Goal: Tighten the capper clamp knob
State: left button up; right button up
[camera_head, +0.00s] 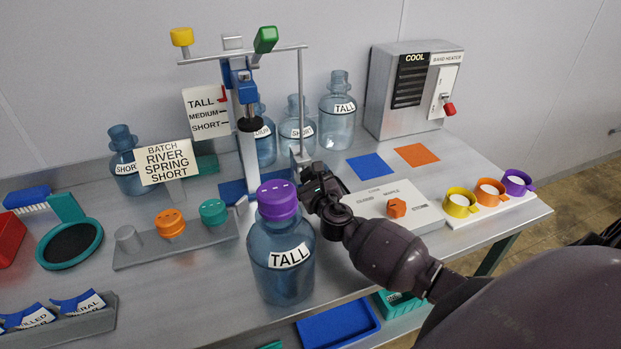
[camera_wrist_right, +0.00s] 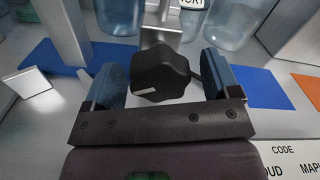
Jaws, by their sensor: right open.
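The capper (camera_head: 243,110) stands at the back of the table, with a blue head, a green-ended crossbar and a card reading TALL, MEDIUM, SHORT. A red mark on the card is near TALL. The black clamp knob (camera_wrist_right: 160,76) shows in the right wrist view between the two blue finger pads of my right gripper (camera_wrist_right: 163,68). The jaws are open, with a gap on either side of the knob. In the head view my right gripper (camera_head: 316,187) is low beside the capper post and hides the knob. My left gripper is not in view.
A tall jug with a purple cap (camera_head: 278,200) stands close in front of my right gripper. A white panel with an orange knob (camera_head: 396,208) and coloured rings (camera_head: 489,193) lie right. More jugs (camera_head: 338,108) stand behind. A batch sign (camera_head: 167,162) stands left.

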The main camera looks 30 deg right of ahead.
jog(key=c, duration=0.9)
